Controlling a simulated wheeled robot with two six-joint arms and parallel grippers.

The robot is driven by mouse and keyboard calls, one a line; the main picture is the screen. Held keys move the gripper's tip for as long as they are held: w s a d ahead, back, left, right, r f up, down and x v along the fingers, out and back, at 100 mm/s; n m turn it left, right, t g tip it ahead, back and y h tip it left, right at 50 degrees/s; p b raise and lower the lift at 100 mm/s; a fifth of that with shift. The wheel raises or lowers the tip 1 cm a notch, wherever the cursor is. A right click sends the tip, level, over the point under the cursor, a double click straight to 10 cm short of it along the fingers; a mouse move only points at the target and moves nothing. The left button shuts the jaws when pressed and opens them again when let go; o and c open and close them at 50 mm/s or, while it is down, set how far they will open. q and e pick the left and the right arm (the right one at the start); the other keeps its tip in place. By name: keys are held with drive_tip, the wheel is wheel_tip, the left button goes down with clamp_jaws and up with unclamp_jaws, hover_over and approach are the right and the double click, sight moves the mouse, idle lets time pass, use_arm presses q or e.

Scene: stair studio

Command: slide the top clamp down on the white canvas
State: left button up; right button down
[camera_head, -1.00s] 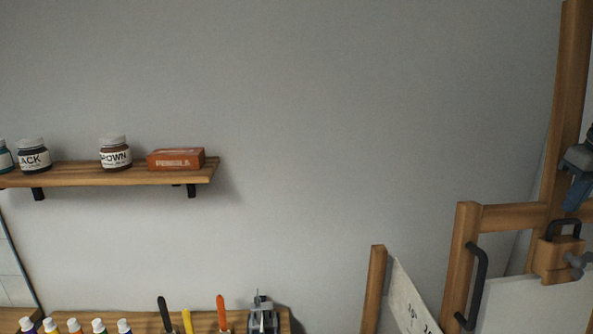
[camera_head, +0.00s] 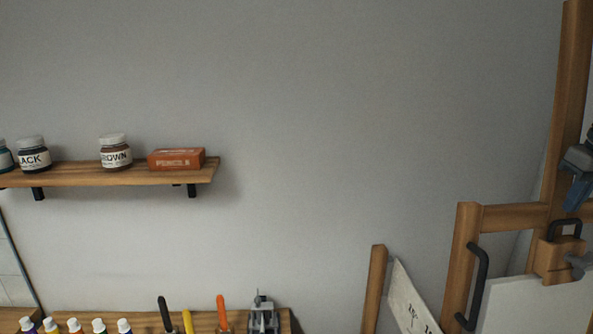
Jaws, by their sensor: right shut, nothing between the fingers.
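The wooden top clamp (camera_head: 549,259) sits on the easel's upright at the lower right, with a black handle (camera_head: 565,227) on top and a grey knob (camera_head: 579,265) on its right side. The white canvas (camera_head: 530,304) is directly below it, its top edge at the clamp's underside; I cannot tell if they touch. My right gripper (camera_head: 577,190) is at the right edge, above the clamp and its handle, partly cut off by the frame. It is shut with nothing in it. My left gripper is not in view.
The wooden easel frame (camera_head: 465,250) has a black side handle (camera_head: 481,285). A panel with writing (camera_head: 408,300) leans left of it. A shelf (camera_head: 120,177) holds jars and a pencil box (camera_head: 176,159). Paint bottles, tools and a grey device (camera_head: 263,314) stand at the bottom left.

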drive_tip(key=shift+s+f, duration=0.1)
drive_tip(key=shift+f, duration=1.1)
drive_tip(key=shift+r+p, duration=0.4)
drive_tip(key=shift+r, duration=2.6)
